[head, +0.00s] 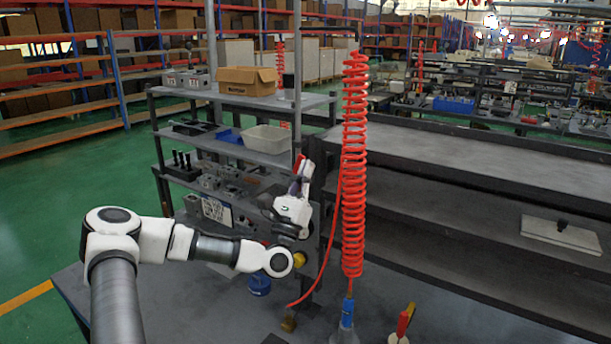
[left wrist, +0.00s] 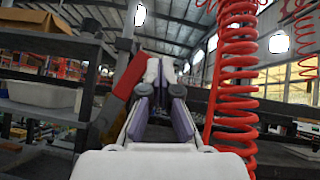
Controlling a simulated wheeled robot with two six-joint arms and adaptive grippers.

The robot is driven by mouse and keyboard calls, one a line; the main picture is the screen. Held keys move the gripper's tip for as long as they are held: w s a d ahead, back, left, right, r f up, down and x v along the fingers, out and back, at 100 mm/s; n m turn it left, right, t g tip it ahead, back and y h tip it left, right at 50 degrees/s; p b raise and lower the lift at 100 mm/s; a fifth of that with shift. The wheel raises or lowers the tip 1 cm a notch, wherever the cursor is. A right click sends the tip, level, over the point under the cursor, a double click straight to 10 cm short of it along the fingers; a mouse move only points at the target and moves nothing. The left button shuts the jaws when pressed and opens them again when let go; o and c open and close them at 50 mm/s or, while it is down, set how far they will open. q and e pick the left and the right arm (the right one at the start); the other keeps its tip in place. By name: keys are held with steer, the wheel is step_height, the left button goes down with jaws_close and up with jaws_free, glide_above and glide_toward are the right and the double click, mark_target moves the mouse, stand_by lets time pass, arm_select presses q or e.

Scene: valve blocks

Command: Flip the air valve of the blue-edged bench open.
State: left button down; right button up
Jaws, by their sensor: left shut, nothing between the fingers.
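A red lever (head: 303,164), which looks like the air valve's handle, stands by the dark post beside the shelf rack. In the left wrist view the red lever (left wrist: 130,75) is tilted, close to the left side of the fingers; I cannot tell if they touch it. My left gripper (head: 298,184) points upward just below the lever. Its purple-padded fingers (left wrist: 166,85) are shut and empty. The valve body is mostly hidden behind the gripper. No blue bench edge shows clearly. My right gripper is out of view.
A red coiled air hose (head: 354,160) hangs just right of the gripper, and a thin red hose runs beside it. A rack with a cardboard box (head: 247,80) and a grey bin (head: 267,139) stands behind. A red-and-yellow handle (head: 404,322) stands at the bottom right.

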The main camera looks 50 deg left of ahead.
arm_select(q)
steer(key=n+g+y+b, duration=0.1)
steer(key=n, duration=0.1)
steer(key=a+r+n+g+y+b, duration=0.1)
steer(key=n+y+b, duration=0.1)
steer(key=n+g+y+b, duration=0.2)
steer(key=n, duration=0.1)
steer(key=shift+s+a+r, duration=0.15)
steer(key=shift+s+a, duration=0.05)
steer(key=shift+a, duration=0.2)
